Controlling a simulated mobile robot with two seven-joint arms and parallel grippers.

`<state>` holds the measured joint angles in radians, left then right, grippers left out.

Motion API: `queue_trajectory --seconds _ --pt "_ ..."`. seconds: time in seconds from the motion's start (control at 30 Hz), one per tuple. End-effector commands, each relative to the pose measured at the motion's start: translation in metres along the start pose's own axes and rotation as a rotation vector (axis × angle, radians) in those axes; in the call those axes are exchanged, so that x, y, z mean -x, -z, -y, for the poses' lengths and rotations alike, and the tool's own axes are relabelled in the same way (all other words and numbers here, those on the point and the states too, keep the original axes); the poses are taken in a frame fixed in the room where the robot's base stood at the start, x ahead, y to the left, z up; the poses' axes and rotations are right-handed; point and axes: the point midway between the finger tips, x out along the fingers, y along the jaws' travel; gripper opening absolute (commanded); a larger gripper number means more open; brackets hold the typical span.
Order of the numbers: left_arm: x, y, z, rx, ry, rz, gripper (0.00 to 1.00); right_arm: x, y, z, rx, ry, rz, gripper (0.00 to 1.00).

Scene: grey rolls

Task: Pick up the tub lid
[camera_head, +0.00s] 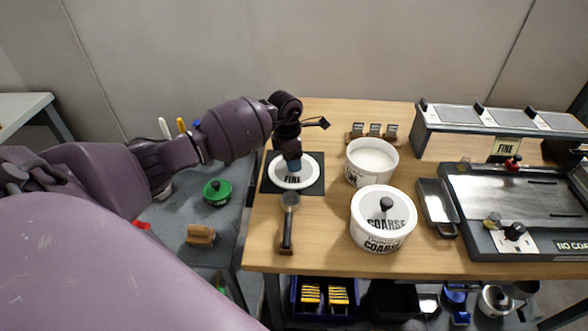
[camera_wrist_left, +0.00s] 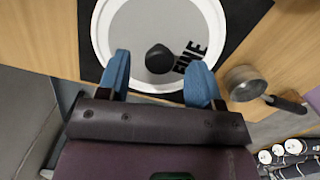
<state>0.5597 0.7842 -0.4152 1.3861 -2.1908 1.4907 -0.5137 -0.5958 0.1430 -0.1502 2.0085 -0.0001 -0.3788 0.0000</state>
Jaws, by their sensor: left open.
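The tub lid (camera_head: 310,172) is white and round, with the word FINE on it. It lies flat on a black square mat (camera_head: 316,190) at the table's left side. In the left wrist view the lid (camera_wrist_left: 128,32) has a black knob (camera_wrist_left: 159,59) near its middle. My left gripper (camera_head: 293,165) is over the lid in the head view and hides the knob there. In the left wrist view my left gripper (camera_wrist_left: 160,72) is open, with one blue fingertip on each side of the knob and nothing held. My right gripper is not in view.
An open white tub (camera_head: 371,160) stands right of the mat. A lidded tub marked COARSE (camera_head: 383,218) stands nearer the front. A scoop (camera_head: 287,222) lies just in front of the mat. A large black-framed tray machine (camera_head: 515,200) fills the right side.

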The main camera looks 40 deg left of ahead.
Motion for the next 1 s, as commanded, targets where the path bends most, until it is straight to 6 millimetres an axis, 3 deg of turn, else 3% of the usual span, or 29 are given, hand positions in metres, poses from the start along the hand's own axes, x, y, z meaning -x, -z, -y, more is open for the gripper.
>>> queue_trajectory --seconds 0.17,0.47,0.8,1.0 --pt "-0.019 0.0 0.0 0.001 0.0 0.001 0.6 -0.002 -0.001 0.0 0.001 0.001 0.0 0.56" --pt "-0.021 0.0 0.0 0.0 -0.002 0.001 0.6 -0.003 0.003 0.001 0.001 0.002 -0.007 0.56" --pt "-0.021 0.0 0.0 0.0 -0.001 0.001 0.08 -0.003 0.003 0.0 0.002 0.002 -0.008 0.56" --pt "-0.021 0.0 -0.001 0.0 -0.002 0.001 0.07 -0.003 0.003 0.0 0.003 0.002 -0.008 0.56"
